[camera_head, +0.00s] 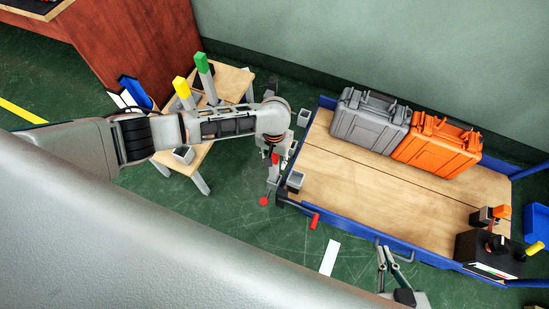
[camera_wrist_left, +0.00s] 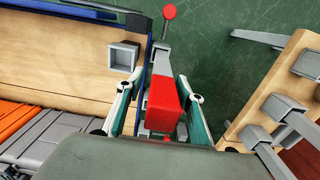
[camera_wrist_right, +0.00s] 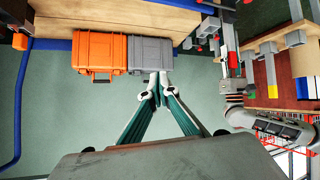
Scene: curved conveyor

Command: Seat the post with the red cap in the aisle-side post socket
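The post with the red cap (camera_head: 275,158) is in my left gripper (camera_head: 273,168), just off the cart's left end. In the left wrist view the red cap (camera_wrist_left: 164,105) is between the fingers, and a grey shaft extends beyond it. The fingers look closed on the post, though the cap hides the contact. The near, aisle-side socket (camera_head: 295,180) is an empty square grey cup on the deck corner; it also shows in the left wrist view (camera_wrist_left: 124,55), left of the post. A second socket (camera_head: 304,117) is at the far corner. My right gripper (camera_wrist_right: 158,88) is shut and empty, in front of the cart.
The cart deck (camera_head: 370,200) carries a grey case (camera_head: 370,119) and an orange case (camera_head: 437,145). A red-ball lever (camera_head: 264,201) and a red handle (camera_head: 315,221) stick out near the socket. A wooden stand (camera_head: 233,84) holds green-capped and yellow-capped posts (camera_head: 183,92).

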